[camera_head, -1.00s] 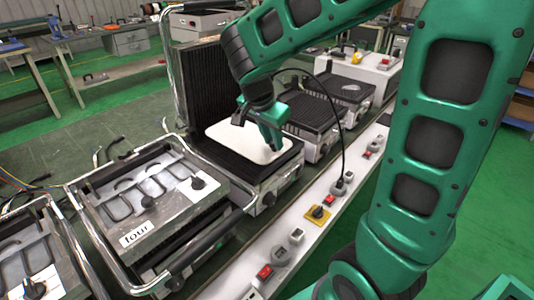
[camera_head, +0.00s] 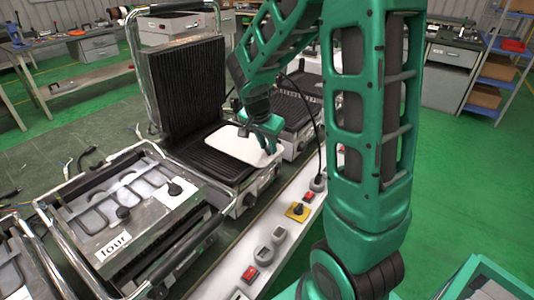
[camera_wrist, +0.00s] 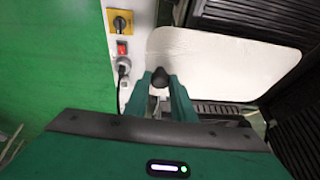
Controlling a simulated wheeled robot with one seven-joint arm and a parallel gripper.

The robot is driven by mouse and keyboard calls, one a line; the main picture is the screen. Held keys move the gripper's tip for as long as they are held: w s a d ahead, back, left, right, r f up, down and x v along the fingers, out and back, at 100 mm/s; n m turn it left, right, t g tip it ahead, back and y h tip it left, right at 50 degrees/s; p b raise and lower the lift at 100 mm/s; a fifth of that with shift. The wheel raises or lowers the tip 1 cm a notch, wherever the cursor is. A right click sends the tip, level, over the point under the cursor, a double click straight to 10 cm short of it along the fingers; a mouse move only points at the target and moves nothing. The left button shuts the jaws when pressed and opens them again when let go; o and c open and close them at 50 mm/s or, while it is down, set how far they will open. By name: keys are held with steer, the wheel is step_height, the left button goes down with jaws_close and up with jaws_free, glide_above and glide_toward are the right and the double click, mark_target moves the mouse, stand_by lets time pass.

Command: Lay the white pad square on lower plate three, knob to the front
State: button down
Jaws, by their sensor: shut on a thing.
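The white pad (camera_head: 232,147) is a flat sheet with rounded corners. My gripper (camera_head: 264,134) is shut on its black knob, which shows between the fingers (camera_wrist: 160,90) in the wrist view. The pad (camera_wrist: 220,60) lies over the right part of a ribbed black lower plate (camera_head: 200,158), the machine beyond the one labelled "four". The plate's left part is bare. The pad reaches the plate's right edge. I cannot tell whether it touches the plate. No number shows on this machine.
The ribbed upper plate (camera_head: 185,88) stands open behind. The machine labelled "four" (camera_head: 135,205) is nearer, with its handle bar in front. Another ribbed machine (camera_head: 296,105) stands beyond. A white strip with switches and a yellow knob plate (camera_head: 297,211) runs along the right.

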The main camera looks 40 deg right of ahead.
mark_target(267, 151)
steer(key=shift+f, duration=1.65)
steer(key=c, duration=1.5)
jaws_free()
steer(key=shift+f, duration=0.1)
steer(key=v, duration=1.1)
steer(key=s+n+y, duration=0.1)
steer(key=s+n, duration=0.1)
steer(key=s, duration=0.6)
steer(key=s+d+n+g+y, duration=0.1)
steer(key=s+n, duration=0.2)
steer(key=s, duration=0.6)
steer(key=s+n+g+y, duration=0.1)
steer(key=s+n+y, duration=0.1)
steer(key=s, duration=0.7)
steer(key=shift+s+d+n, duration=0.15)
steer(key=shift+s+n, duration=0.05)
steer(key=shift+n, duration=0.2)
